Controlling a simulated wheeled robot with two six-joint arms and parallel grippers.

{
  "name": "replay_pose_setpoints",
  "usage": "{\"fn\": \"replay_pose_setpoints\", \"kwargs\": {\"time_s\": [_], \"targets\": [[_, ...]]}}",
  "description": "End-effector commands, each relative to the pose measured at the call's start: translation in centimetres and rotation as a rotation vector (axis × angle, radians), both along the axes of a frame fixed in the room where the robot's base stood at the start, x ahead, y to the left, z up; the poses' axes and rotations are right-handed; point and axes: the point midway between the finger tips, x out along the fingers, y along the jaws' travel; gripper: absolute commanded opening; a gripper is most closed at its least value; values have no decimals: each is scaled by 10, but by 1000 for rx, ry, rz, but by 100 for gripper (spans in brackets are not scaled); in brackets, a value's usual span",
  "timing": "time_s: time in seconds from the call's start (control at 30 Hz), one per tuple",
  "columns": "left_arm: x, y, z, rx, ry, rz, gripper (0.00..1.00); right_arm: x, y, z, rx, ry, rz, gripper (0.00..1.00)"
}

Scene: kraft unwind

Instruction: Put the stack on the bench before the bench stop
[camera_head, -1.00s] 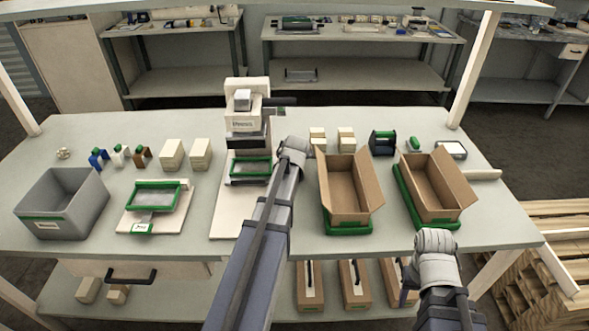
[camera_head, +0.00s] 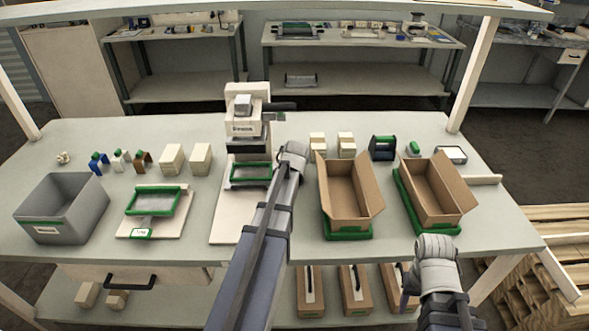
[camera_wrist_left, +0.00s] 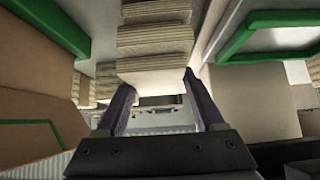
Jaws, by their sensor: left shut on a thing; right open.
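My left gripper (camera_wrist_left: 160,108) is shut on a pale layered stack (camera_wrist_left: 155,76) in the left wrist view; the stack sits between the dark fingertips. In the head view my left wrist (camera_head: 293,155) is over the middle of the bench (camera_head: 300,230), between the press and the open cartons, and hides its fingers and the held stack. My right gripper (camera_head: 436,246) is open and empty at the front right edge. A pale bar (camera_head: 486,180) lies at the bench's right; I cannot tell whether it is the bench stop.
Two small stacks (camera_head: 332,146) stand behind the cartons (camera_head: 350,190). The press (camera_head: 244,110) and its green-framed tray (camera_head: 250,174) are left of my left wrist. A grey bin (camera_head: 60,210) stands far left. Bare bench lies in front of the press and right of its board.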

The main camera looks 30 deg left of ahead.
Motion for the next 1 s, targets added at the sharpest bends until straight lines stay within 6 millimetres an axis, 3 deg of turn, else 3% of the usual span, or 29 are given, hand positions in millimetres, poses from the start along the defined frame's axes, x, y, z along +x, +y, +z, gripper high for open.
{"fn": "replay_pose_setpoints", "kwargs": {"time_s": [0.13, 0.57, 0.97, 1.0], "targets": [[0, 0, 0, 1, -1, 0, 0, 0, 0, 0, 0, 0, 0, 50], [0, 0, 7, -1, 0, -1, 0, 0, 0, 7, 0, 0, 0, 50], [1, 0, 43, 0, -1, -5, 0, 0, 0, 43, 0, 0, 0, 50], [-9, -4, 36, -1, 0, -6, 0, 0, 0, 36, 0, 0, 0, 50]]}}
